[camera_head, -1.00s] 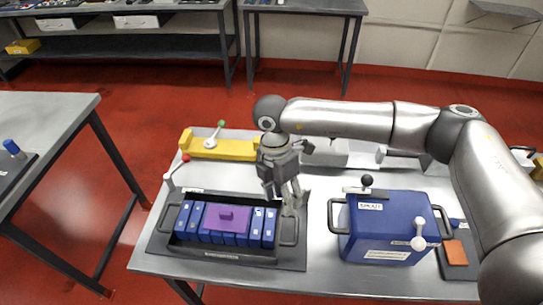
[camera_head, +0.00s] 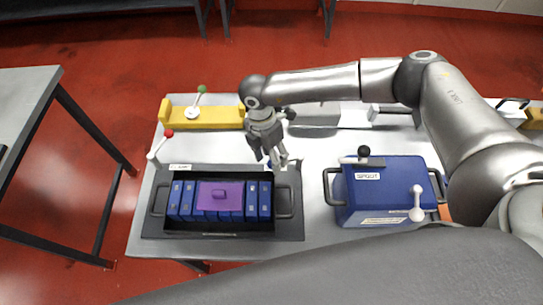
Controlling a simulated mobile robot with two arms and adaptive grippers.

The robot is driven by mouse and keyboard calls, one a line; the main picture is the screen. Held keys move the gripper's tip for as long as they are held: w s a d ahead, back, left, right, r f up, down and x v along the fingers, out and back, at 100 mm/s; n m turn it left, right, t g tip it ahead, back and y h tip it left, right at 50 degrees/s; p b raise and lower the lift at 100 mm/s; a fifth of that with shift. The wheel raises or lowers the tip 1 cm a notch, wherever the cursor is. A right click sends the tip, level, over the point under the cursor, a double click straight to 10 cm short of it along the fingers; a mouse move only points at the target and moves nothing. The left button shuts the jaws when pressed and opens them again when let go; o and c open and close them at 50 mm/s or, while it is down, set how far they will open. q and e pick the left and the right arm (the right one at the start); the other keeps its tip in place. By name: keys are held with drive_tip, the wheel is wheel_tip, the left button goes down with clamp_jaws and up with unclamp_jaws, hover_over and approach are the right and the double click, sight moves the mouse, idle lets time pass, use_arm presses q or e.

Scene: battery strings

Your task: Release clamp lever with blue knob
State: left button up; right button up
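My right gripper (camera_head: 273,160) comes in from the right and points down at the back right corner of the black battery tray (camera_head: 290,228). A small patch of blue (camera_head: 268,166) shows at its fingertips; it may be the blue knob, but the fingers hide most of it. I cannot tell whether the fingers are closed on it. The clamp lever under the knob is not clearly visible. The tray holds several blue batteries (camera_head: 265,200) with a purple block (camera_head: 220,196) on top. My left gripper is not in view.
A red-knobbed lever (camera_head: 160,146) stands at the tray's back left corner. A green-knobbed lever (camera_head: 197,103) is on a yellow bar (camera_head: 215,118) behind. A blue box (camera_head: 388,185) with black-knobbed and white-knobbed levers stands to the right.

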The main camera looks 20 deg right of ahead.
drive_tip(key=shift+s+d+f, duration=0.1)
drive_tip(key=shift+s+f, duration=0.15)
drive_tip(key=shift+f, duration=0.7)
drive_tip(key=shift+c, duration=1.1)
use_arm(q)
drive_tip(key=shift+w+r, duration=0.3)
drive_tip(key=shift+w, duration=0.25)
use_arm(e)
clamp_jaws()
